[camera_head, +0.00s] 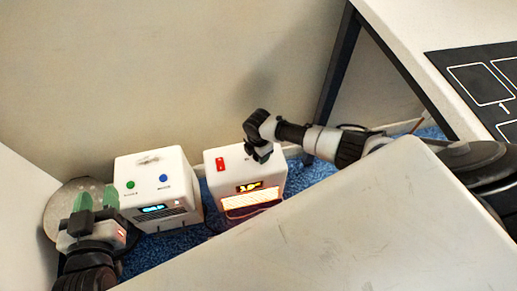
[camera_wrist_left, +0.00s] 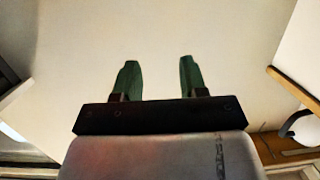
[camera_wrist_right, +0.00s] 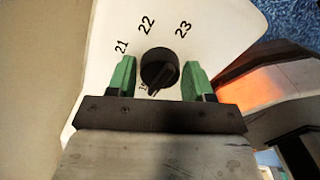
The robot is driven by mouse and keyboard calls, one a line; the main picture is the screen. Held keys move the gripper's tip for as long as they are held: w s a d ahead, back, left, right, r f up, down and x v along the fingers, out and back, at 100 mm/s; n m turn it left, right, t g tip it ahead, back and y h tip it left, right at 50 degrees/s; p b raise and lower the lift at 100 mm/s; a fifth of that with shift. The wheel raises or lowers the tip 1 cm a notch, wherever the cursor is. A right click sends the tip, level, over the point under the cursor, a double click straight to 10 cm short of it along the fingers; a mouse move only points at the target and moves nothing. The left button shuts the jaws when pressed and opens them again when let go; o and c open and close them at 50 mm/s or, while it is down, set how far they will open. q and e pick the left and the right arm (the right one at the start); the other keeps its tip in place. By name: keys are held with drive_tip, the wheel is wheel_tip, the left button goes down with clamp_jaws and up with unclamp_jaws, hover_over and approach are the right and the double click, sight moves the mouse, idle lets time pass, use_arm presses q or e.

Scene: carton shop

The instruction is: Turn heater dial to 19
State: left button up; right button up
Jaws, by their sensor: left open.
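The heater (camera_head: 218,182) is a white box with a glowing orange grille and a small lit display whose digits are blurred, perhaps 18. Its black round dial (camera_wrist_right: 160,68) shows in the right wrist view, with 21, 22 and 23 printed around its far side. My right gripper (camera_wrist_right: 160,77) is open, one green finger on each side of the dial, with small gaps visible. In the head view it is above the heater's top. My left gripper (camera_head: 97,201) is open and empty.
A second white box (camera_head: 150,172) with green and blue buttons and a blue display stands left of the heater, beside my left gripper. A round grey object (camera_head: 57,212) is behind that gripper. A large pale surface (camera_head: 330,220) fills the foreground. A dark-legged table (camera_head: 440,30) stands at right.

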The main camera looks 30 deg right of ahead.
drive_tip(key=shift+o, duration=1.4)
drive_tip(key=shift+r, duration=0.25)
wheel_tip(320, 180, up, 5)
drive_tip(key=p, duration=0.2)
drive_tip(key=shift+p, duration=0.35)
wheel_tip(320, 180, up, 4)
drive_tip(key=shift+r+p, duration=0.25)
drive_tip(key=shift+p, duration=0.65)
use_arm(q)
drive_tip(key=s+a+f+g+y, duration=0.1)
drive_tip(key=s+a+f+g, duration=0.1)
drive_tip(key=s+f+g, duration=0.2)
drive_tip(key=s+a+f+g+y, duration=0.2)
drive_tip(key=s+a+f+g, duration=0.1)
drive_tip(key=s+g, duration=0.5)
drive_tip(key=shift+s+f+n, duration=0.3)
drive_tip(key=shift+f, duration=0.25)
use_arm(e)
drive_tip(key=shift+r, duration=0.4)
